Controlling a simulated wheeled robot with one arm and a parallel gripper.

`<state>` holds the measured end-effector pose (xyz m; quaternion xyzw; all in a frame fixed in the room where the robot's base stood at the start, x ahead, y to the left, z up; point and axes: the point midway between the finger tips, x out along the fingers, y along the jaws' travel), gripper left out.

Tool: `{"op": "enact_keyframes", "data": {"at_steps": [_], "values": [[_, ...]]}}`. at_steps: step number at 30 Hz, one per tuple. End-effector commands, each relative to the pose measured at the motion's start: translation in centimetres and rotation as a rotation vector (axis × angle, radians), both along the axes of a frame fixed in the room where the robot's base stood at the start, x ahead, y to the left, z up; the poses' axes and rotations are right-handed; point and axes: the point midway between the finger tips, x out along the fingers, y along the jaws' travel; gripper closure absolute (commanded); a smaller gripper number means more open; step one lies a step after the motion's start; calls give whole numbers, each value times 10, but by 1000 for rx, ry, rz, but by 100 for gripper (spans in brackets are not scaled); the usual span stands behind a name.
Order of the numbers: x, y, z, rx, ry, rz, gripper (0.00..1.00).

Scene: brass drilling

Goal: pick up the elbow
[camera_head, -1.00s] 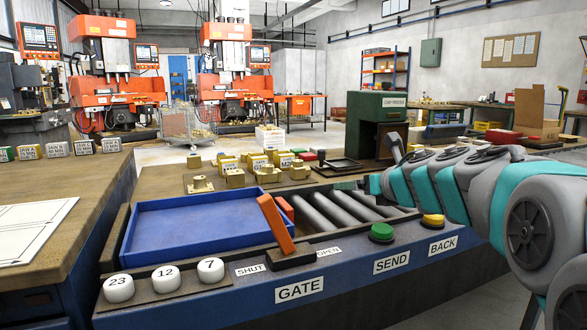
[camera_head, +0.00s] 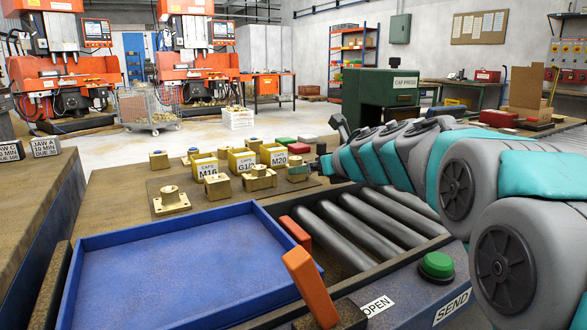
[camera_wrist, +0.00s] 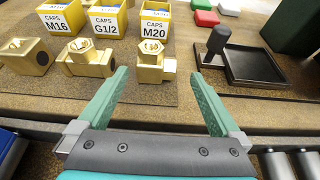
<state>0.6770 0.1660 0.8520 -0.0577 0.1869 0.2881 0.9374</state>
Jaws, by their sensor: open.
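The brass elbow (camera_wrist: 152,66) stands on the brown bench mat in the wrist view, with a hex top and an opening at the side. In the head view it is the rightmost brass fitting (camera_head: 297,171), partly beside my gripper's tip. My gripper (camera_wrist: 160,74) is open and empty. Its two green fingers point toward the elbow, one to each side of its line, and it appears just beyond or between the tips; contact cannot be told. A brass tee-shaped fitting (camera_wrist: 84,60) stands close to the left of the left finger.
Yellow cap boxes M16 (camera_wrist: 60,18), G1/2 (camera_wrist: 105,22) and M20 (camera_wrist: 154,25) stand behind the fittings. A black tray with a knob (camera_wrist: 255,66) lies right. A blue tray (camera_head: 180,260), rollers (camera_head: 350,230) and an orange lever (camera_head: 309,287) are in front.

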Motion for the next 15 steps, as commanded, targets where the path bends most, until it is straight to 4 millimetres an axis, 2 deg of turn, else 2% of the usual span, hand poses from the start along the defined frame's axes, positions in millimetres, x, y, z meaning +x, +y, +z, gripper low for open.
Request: {"op": "enact_keyframes", "data": {"at_steps": [15], "values": [[39, 33, -19, 2, -2, -1, 0]]}}
